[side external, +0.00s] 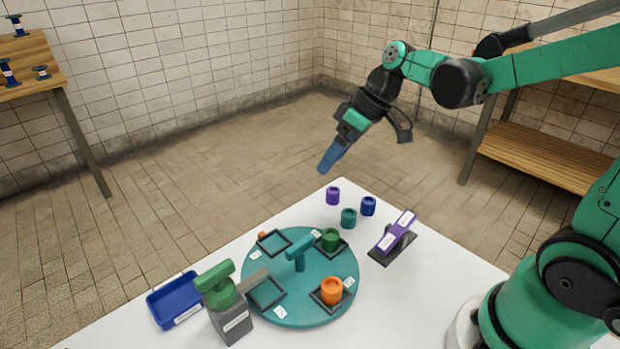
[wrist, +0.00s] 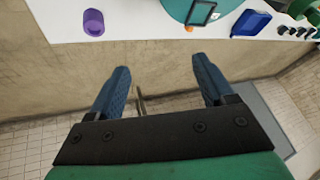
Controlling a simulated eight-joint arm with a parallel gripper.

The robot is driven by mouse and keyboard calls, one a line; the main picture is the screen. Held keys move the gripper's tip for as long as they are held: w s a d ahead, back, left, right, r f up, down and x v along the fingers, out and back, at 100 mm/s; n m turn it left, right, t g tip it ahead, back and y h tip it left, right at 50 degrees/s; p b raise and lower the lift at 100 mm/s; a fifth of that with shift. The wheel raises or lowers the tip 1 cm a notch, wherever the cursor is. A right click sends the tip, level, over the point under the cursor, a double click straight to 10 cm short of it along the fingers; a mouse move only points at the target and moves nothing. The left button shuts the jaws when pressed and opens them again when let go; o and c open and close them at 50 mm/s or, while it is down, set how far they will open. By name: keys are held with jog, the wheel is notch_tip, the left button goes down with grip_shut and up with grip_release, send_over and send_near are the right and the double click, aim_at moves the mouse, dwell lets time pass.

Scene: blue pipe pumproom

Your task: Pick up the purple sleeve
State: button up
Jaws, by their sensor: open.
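The purple sleeve (side external: 333,196) is a small upright hollow cylinder near the far corner of the white table. It also shows in the wrist view (wrist: 93,22) at the upper left, with its open end visible. My gripper (side external: 323,168) is in the air above and beyond the table's far edge, a little up from the sleeve in the side view. In the wrist view my gripper (wrist: 160,72) has its two blue fingers wide apart with nothing between them. The fingers are apart from the sleeve.
A blue sleeve (side external: 368,206) and a teal sleeve (side external: 348,218) stand close to the purple one. A purple-topped stand (side external: 397,234) is to their right. A teal turntable (side external: 262,312) holds green (side external: 330,239) and orange (side external: 331,290) sleeves. A blue tray (side external: 174,301) lies left.

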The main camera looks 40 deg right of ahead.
aim_at(334, 190)
jog(key=w+d+f+n+y, duration=0.4)
jog(key=d+n, duration=0.1)
jog(key=shift+w+d+f+g+y, duration=0.15)
jog(key=shift+w+f+g+y, duration=0.15)
jog(key=shift+w+f+y, duration=0.1)
jog(key=d+f+n+y, duration=0.1)
jog(key=d+f+n, duration=0.1)
jog(key=s+d+f+n+y, duration=0.1)
jog(key=d+f+n+y, duration=0.1)
jog(key=f, duration=0.1)
jog(key=shift+s+d+n, duration=0.1)
jog(key=shift+n, duration=0.3)
jog(key=shift+s+d+f+n+y, duration=0.2)
jog(key=shift+f+n+y, duration=0.1)
jog(key=shift+f+y, duration=0.1)
jog(key=shift+a+f, duration=0.1)
jog(key=shift+f, duration=0.05)
jog(key=shift+x, duration=2.7)
grip_shut()
